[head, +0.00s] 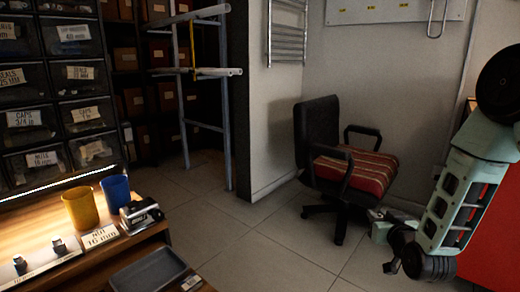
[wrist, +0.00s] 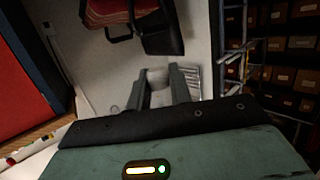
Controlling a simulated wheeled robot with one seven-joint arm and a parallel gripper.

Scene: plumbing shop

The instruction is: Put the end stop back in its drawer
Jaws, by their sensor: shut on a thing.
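My gripper (wrist: 159,76) shows in the wrist view with its two grey fingers shut on a small pale grey piece (wrist: 160,97). It seems to be the end stop, but it is blurred and mostly hidden by the fingers. In the head view my arm hangs down at the right, and the gripper is low near the office chair, far from the drawers, with its grip too small to make out. The drawer cabinet (head: 63,98) stands at the far left, with dark, labelled drawers in columns. Some labels read caps, seals and nuts; I cannot read one for end stops.
A wooden bench (head: 150,240) below the drawers holds a yellow cup (head: 81,208), a blue cup (head: 116,192), a black-and-silver device (head: 141,215) and a dark tray (head: 150,277). A ladder (head: 187,90) leans by the shelves. An office chair (head: 345,165) stands mid-room; the floor left of it is clear.

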